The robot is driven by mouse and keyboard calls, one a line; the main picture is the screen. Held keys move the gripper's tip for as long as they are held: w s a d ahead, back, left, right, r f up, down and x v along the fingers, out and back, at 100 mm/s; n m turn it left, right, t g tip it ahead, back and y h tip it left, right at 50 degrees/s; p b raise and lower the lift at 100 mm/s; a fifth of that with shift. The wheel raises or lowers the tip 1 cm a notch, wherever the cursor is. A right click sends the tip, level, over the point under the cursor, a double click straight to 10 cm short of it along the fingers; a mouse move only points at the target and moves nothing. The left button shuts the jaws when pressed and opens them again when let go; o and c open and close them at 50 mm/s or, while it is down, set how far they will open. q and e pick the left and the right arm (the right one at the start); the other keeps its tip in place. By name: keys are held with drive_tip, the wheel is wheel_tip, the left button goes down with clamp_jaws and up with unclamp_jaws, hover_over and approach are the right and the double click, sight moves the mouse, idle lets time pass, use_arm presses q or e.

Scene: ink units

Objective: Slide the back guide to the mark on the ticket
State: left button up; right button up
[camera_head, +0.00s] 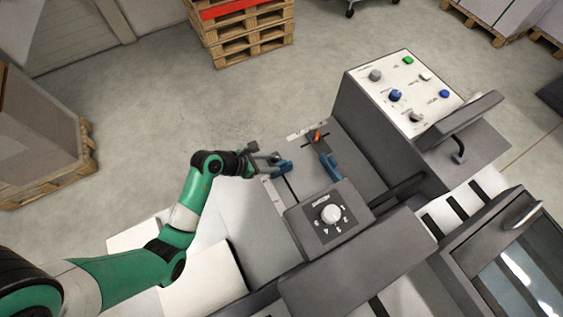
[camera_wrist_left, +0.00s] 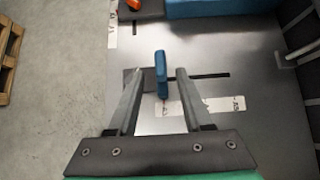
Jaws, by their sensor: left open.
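A small upright blue guide (camera_wrist_left: 161,72) stands at a dark slot in the grey feed table; I take it for the back guide. It also shows in the head view (camera_head: 284,166), at my left gripper (camera_head: 272,161). In the left wrist view my left gripper (camera_wrist_left: 158,76) is open, one finger each side of the blue guide, with gaps between. A white printed strip (camera_wrist_left: 215,104) lies beside the slot, with small marks too blurred to read. I cannot tell whether it is the ticket or a scale. My right gripper is not in view.
A longer blue guide (camera_head: 331,167) and an orange knob (camera_head: 317,135) sit to the right. A grey box with a white dial (camera_head: 331,213) stands in front. A button panel (camera_head: 408,88) rises at right. Open floor lies behind the table.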

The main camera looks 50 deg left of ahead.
sight(280, 163)
use_arm(q)
drive_tip(key=b+x, duration=0.2)
drive_tip(key=x, duration=0.3)
drive_tip(key=shift+f, duration=0.3)
drive_tip(key=shift+w+d+f+b, duration=0.1)
drive_tip(key=shift+w+f+b, duration=0.2)
drive_tip(key=shift+w, duration=0.15)
drive_tip(key=shift+r, duration=0.1)
drive_tip(key=shift+c, duration=0.3)
clamp_jaws()
